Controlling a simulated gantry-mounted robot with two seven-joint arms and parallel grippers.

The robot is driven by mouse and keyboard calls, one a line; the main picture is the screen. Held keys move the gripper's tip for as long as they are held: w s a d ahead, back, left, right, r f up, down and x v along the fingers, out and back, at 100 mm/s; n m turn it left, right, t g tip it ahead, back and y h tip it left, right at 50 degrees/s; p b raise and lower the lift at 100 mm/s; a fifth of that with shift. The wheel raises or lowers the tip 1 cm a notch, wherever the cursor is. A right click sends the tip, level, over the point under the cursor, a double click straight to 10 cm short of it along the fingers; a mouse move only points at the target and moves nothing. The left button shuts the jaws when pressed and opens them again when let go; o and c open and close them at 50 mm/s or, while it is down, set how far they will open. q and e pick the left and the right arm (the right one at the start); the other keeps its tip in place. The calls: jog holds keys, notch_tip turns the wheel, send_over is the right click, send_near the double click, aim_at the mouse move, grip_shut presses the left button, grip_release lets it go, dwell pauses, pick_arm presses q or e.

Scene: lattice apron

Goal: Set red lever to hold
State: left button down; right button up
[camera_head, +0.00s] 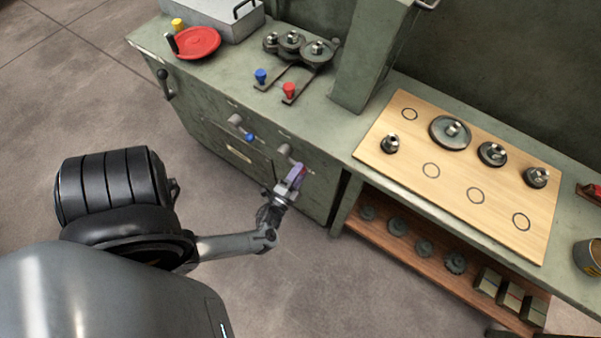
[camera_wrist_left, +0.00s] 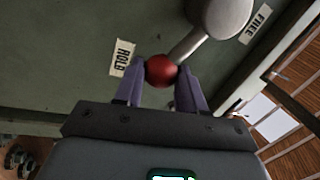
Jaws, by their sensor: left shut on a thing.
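The red lever sits on the green cabinet front; its red knob (camera_wrist_left: 160,70) and grey shaft (camera_wrist_left: 187,47) show in the left wrist view, running from a round grey hub (camera_wrist_left: 222,14). The knob lies beside the HOLD label (camera_wrist_left: 122,58), while the FREE label (camera_wrist_left: 257,23) is on the far side of the hub. My left gripper (camera_wrist_left: 160,82) is shut on the knob, one purple finger on each side. In the head view my left gripper (camera_head: 296,180) is at the cabinet front, below the hub (camera_head: 285,150), and mostly hides the knob. My right gripper is out of view.
A blue-knobbed lever (camera_head: 249,137) is close by on the left. On the bench top are two small levers, blue (camera_head: 261,75) and red (camera_head: 289,90), and a wooden board (camera_head: 450,190) with metal parts. An open shelf (camera_head: 430,255) lies to the right.

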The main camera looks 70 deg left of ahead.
pick_arm(q)
jog(key=c, duration=0.7)
grip_release()
jog(key=shift+s+f, duration=0.1)
jog(key=shift+s, duration=0.05)
jog(key=v, duration=1)
jog(key=shift+s+d, duration=0.2)
jog(key=shift+s, duration=0.05)
